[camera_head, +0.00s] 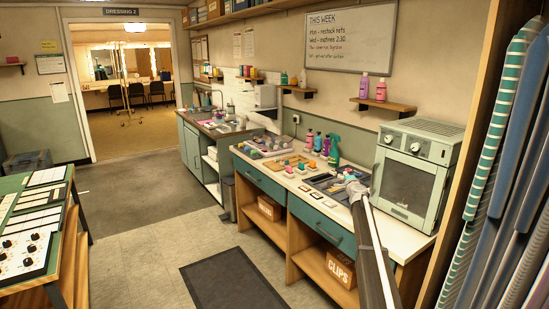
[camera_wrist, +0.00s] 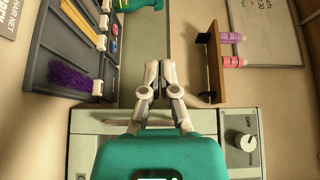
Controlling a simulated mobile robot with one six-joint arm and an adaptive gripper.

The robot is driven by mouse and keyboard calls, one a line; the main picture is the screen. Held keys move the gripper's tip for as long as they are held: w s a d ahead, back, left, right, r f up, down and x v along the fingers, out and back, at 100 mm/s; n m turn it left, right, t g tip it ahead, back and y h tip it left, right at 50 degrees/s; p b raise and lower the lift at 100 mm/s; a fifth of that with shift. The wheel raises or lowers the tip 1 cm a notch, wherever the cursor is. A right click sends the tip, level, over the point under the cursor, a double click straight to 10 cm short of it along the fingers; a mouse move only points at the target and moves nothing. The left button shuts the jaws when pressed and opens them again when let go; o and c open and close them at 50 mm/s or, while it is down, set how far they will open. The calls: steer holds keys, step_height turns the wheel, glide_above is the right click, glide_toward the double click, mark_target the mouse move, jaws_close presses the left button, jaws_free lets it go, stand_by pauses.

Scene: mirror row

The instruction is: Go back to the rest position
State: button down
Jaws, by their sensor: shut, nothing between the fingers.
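My gripper (camera_wrist: 152,78) shows in the middle of the wrist view with its two fingers together and nothing between them. In the head view my arm reaches up from the bottom right, and my gripper (camera_head: 357,190) is over the white counter (camera_head: 414,224), close to a dark tray (camera_head: 322,182) of small items. In the wrist view the dark compartment tray (camera_wrist: 67,72) lies to the left of the fingers. It holds a purple bristly item (camera_wrist: 72,78) and thin sticks.
A pale green oven-like box (camera_head: 416,170) stands just right of my gripper. A wall shelf (camera_head: 383,104) with two bottles is above. Green and coloured bottles (camera_head: 333,150) stand behind the tray. Hanging blue and striped things (camera_head: 500,150) crowd the right. The floor (camera_head: 140,205) at left is open.

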steer(key=s+a+f+n+g+y+p, duration=0.1)
steer(key=s+a+f+n+g+y, duration=0.2)
steer(key=s+a, duration=0.55)
steer(key=s+a+f+n+g+y, duration=0.2)
steer(key=s+a+f+n+g, duration=0.1)
steer(key=s+a+n, duration=0.5)
steer(key=s+a+f+n+g+y+p, duration=0.1)
steer(key=s+a+f+n+g+y, duration=0.15)
steer(key=s+a, duration=0.6)
steer(key=s+f+n+g+h, duration=0.1)
steer(key=s+f+g+h, duration=0.1)
steer(key=s, duration=0.9)
steer(key=s+d+f+n+g+h, duration=0.1)
steer(key=s+g, duration=0.3)
steer(key=s, duration=0.7)
steer(key=s+f+n+g+h, duration=0.2)
steer(key=s+f+g+h, duration=0.1)
steer(key=s, duration=0.9)
steer(key=shift+d+f+p, duration=0.25)
steer(key=shift+f+p, duration=0.15)
steer(key=shift+f, duration=0.15)
steer(key=shift+w+n+g+h, duration=0.1)
steer(key=shift+n+g+h, duration=0.15)
